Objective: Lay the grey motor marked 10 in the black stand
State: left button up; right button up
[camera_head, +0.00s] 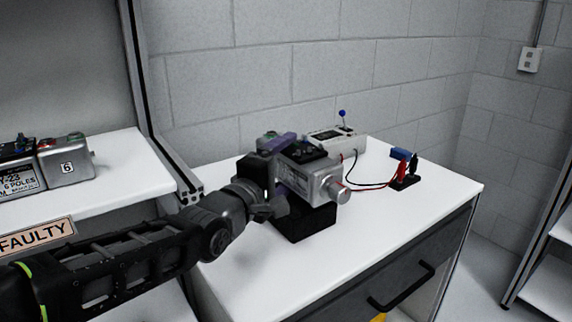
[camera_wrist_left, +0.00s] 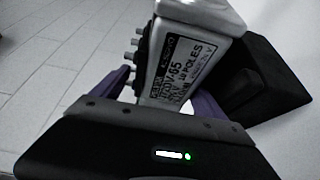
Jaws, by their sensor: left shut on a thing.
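The grey motor (camera_head: 322,178) is a metal box with a round silver shaft end facing front right. In the left wrist view its label (camera_wrist_left: 180,72) shows "10 POLES". My left gripper (camera_head: 284,166) is shut on the motor, with purple fingers (camera_wrist_left: 207,107) on either side of it. The black stand (camera_head: 305,222) sits on the white bench directly below the motor; it also shows in the left wrist view (camera_wrist_left: 280,80), beside and behind the motor. The motor hides the top of the stand, so I cannot tell whether they touch. My right gripper is not in view.
A light-coloured meter box (camera_head: 338,138) with a blue-tipped knob stands behind. The bench front is clear.

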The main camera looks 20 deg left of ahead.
aim_at(284, 186)
pick_arm(q)
jog(key=shift+d+f, duration=0.1)
jog(key=shift+f, duration=0.2)
jog(key=shift+s+f+b, duration=0.2)
jog(key=shift+f+b, duration=1.6)
jog(key=shift+b, duration=0.6)
dwell(0.6)
jog(key=o, duration=1.7)
jog(key=shift+o, duration=1.3)
jog(key=shift+f, duration=0.3)
jog(key=shift+s+r, duration=0.25)
jog(key=shift+s, duration=0.3)
jog(key=s+r+t, duration=0.1)
jog(key=s+r, duration=0.2)
jog(key=s, duration=0.4)
jog(key=shift+a+r, duration=0.35)
jog(key=shift+a, duration=0.1)
jog(key=shift+r, duration=0.2)
